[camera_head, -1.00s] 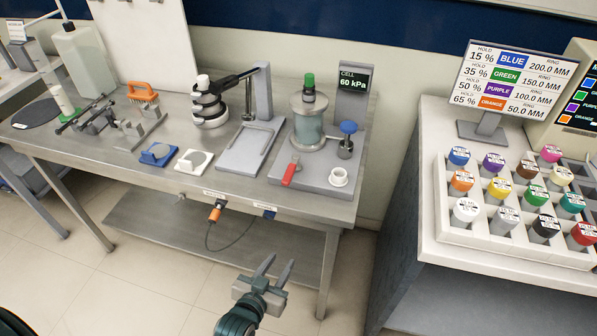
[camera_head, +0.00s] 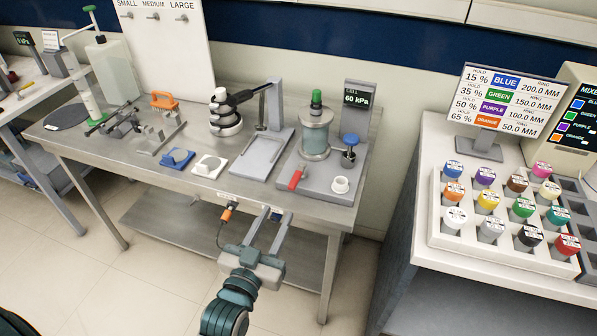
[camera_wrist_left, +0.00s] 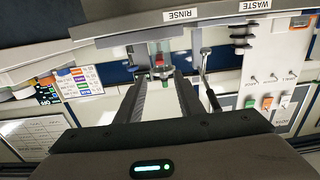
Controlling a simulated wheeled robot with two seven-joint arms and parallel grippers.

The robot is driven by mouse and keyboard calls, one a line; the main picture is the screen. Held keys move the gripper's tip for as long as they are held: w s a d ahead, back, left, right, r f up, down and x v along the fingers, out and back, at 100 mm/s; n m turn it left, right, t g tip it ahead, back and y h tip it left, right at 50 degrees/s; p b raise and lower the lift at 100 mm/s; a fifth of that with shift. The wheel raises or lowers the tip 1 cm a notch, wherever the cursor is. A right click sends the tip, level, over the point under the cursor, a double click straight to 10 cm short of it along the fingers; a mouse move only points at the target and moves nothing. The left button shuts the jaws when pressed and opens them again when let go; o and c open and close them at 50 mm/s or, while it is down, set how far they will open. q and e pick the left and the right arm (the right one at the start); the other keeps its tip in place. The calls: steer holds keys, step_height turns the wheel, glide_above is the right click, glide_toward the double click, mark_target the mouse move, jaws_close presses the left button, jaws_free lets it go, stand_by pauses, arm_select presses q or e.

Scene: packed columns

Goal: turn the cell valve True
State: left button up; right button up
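The cell (camera_head: 315,135), a clear cylinder with a green cap, stands on a grey base plate at the right end of the steel bench. A red lever (camera_head: 297,179) lies at the front left of that plate, and a blue knob (camera_head: 350,140) tops a short post at its right. I cannot tell which is the cell valve. The display (camera_head: 356,98) behind reads CELL 60 kPa. My left gripper (camera_head: 277,212) is open and empty, in front of the bench edge, apart from the lever. Its spread fingers also show in the left wrist view (camera_wrist_left: 160,78). My right gripper is out of view.
A white cup (camera_head: 340,185) sits on the plate's front right corner. An orange-ended cable connector (camera_head: 227,212) hangs at the bench front. A stand with stacked rings (camera_head: 225,115) and blue and white blocks are further left. A rack of colored-cap bottles (camera_head: 485,245) stands right.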

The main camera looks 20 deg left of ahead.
mark_target(298, 172)
arm_select(q)
steer(key=w+p, duration=0.1)
steer(key=w, duration=0.4)
steer(key=w+p, duration=0.1)
steer(key=w, duration=0.5)
steer(key=w+p, duration=0.2)
steer(key=w, duration=0.4)
steer(key=shift+d, duration=0.3)
steer(key=shift+s, duration=0.1)
jaws_close()
